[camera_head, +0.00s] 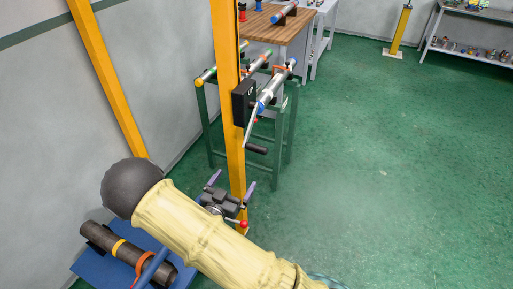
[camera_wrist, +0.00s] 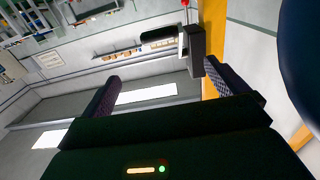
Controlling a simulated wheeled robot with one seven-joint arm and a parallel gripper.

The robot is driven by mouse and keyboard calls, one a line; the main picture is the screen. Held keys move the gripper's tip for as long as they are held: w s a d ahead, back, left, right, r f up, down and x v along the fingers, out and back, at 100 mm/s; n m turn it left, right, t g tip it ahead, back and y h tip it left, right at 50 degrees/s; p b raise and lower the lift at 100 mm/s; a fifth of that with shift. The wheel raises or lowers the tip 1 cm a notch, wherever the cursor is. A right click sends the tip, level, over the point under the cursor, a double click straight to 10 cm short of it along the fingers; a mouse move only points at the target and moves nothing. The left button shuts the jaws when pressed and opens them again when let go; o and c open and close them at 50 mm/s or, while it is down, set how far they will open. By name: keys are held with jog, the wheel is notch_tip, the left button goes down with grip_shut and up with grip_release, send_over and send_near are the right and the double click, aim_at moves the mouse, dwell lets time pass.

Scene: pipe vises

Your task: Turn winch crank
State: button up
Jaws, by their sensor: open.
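The winch crank (camera_head: 249,128) is a silver arm on a dark winch box (camera_head: 243,103) fixed to a yellow post (camera_head: 229,60). The arm hangs downward and ends in a black handle (camera_head: 257,150). My gripper (camera_head: 233,181) is below the handle, with its two purple-padded fingers spread and nothing between them. In the wrist view, my gripper (camera_wrist: 162,72) is open, and the black handle (camera_wrist: 158,34) lies beyond the fingertips, apart from them. The winch box (camera_wrist: 195,52) shows beside the right finger, against the yellow post (camera_wrist: 212,25).
A green rack (camera_head: 290,128) with several pipes stands behind the post. A wooden-topped table (camera_head: 262,27) is farther back. A dark pipe (camera_head: 105,243) lies on a blue surface at lower left. Green floor (camera_head: 390,190) is clear at right. My pale arm link covers the lower middle.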

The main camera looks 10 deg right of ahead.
aim_at(255, 149)
jog(key=p+x, duration=0.3)
jog(key=x, duration=1.4)
jog(key=shift+w+d+p, duration=0.15)
jog(key=shift+w+p, duration=0.05)
jog(key=shift+p, duration=0.1)
jog(key=shift+f, duration=0.1)
jog(key=c, duration=1.2)
